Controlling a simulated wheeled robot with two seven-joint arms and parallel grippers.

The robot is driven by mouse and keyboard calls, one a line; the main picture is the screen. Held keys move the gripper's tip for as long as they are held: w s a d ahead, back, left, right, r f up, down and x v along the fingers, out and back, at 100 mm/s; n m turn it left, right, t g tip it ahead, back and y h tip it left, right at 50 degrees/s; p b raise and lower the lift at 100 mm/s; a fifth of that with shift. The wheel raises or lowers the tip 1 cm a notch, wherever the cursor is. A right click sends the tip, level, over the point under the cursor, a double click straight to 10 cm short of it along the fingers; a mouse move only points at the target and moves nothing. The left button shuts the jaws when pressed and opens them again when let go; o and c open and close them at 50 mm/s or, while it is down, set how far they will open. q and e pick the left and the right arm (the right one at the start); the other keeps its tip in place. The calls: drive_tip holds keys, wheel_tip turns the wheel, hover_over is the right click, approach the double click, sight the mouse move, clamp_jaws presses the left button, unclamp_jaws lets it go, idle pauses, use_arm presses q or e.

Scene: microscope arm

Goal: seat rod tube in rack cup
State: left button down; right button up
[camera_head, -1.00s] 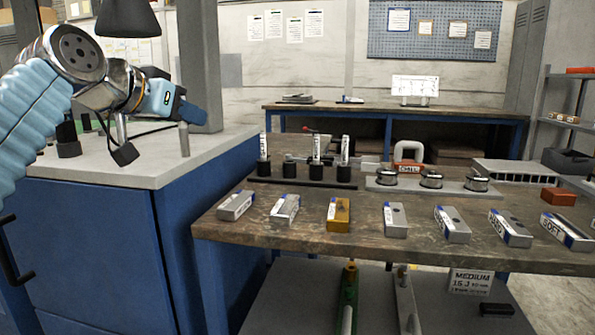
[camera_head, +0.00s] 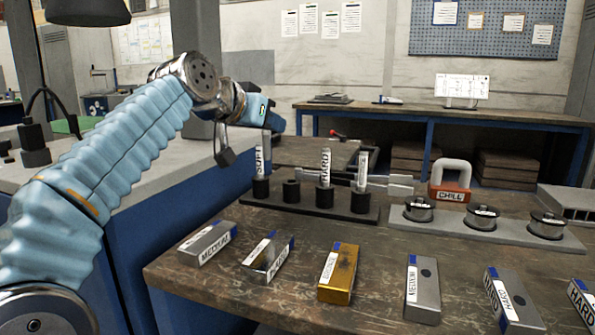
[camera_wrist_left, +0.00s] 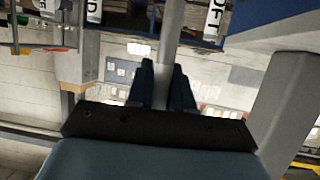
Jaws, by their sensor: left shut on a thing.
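My left gripper (camera_head: 274,122) is beyond and above the left end of the black rack (camera_head: 308,201). In the left wrist view its fingers (camera_wrist_left: 164,68) are shut on a plain grey rod tube (camera_wrist_left: 171,30). In the head view I cannot clearly tell this tube from the SOFT tube (camera_head: 263,160) in front of it. The SOFT tube stands in the leftmost cup. The second cup (camera_head: 291,190) looks empty. The HARD tube (camera_head: 325,165) and another tube (camera_head: 362,170) stand in the cups to its right. My right gripper is out of view.
A plate with three round metal pots (camera_head: 481,217) lies right of the rack, with a CHILL-marked block (camera_head: 450,192) behind. Several labelled blocks, including a golden one (camera_head: 338,273), line the front of the brown workbench (camera_head: 225,297). Bare bench separates them from the rack.

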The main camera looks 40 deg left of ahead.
use_arm(q)
drive_tip(key=w+f, duration=0.2)
drive_tip(key=f, duration=0.1)
drive_tip(key=w+d+f+b, duration=0.1)
drive_tip(key=w+f, duration=0.1)
drive_tip(key=f, duration=0.1)
drive_tip(key=w+f+b, duration=0.1)
drive_tip(key=w+f, duration=0.1)
drive_tip(key=f, duration=0.1)
drive_tip(key=shift+w+d+f, duration=0.15)
drive_tip(key=shift+w+f, duration=0.1)
drive_tip(key=shift+f, duration=0.15)
drive_tip(key=c, duration=1.1)
unclamp_jaws()
drive_tip(key=shift+o, duration=0.4)
drive_tip(key=v, duration=1.2)
